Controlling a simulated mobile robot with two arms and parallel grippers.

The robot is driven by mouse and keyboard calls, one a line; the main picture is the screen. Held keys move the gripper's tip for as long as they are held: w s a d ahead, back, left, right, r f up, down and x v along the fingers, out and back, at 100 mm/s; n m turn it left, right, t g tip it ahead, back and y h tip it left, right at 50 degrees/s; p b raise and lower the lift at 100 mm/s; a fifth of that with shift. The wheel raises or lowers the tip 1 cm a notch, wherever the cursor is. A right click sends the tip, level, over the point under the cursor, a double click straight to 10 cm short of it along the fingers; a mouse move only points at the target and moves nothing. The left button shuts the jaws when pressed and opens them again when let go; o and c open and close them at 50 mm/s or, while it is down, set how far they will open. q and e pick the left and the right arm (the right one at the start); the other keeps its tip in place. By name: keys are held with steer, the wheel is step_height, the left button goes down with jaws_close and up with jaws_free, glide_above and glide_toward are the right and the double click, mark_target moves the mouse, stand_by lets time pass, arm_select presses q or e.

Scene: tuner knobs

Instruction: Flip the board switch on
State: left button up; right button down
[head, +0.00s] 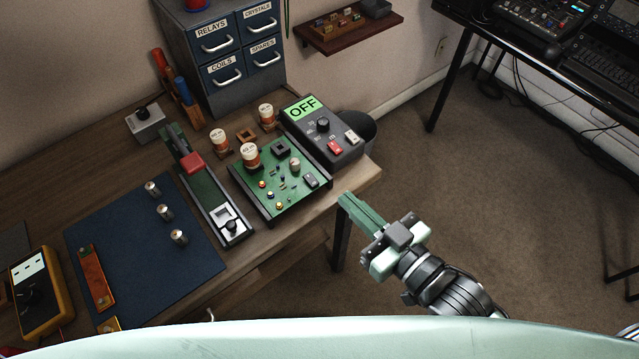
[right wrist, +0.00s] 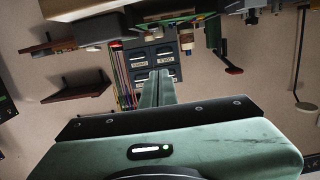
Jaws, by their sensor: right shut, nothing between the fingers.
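My left gripper is out of view.
A slide fixture with a red handle (head: 191,163) stands left of the board. A blue mat (head: 140,255) with several metal knobs lies farther left. Blue drawers (head: 235,50) stand behind. Floor space is open right of the bench.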

steer(key=shift+r, duration=0.1)
steer(key=p, duration=0.2)
glide_above(316, 189)
step_height(316, 189, down, 4)
steer(key=shift+s+r+b, duration=0.1)
steer(key=shift+r+b, duration=0.05)
steer(key=shift+b, duration=0.15)
steer(key=shift+f, duration=0.7)
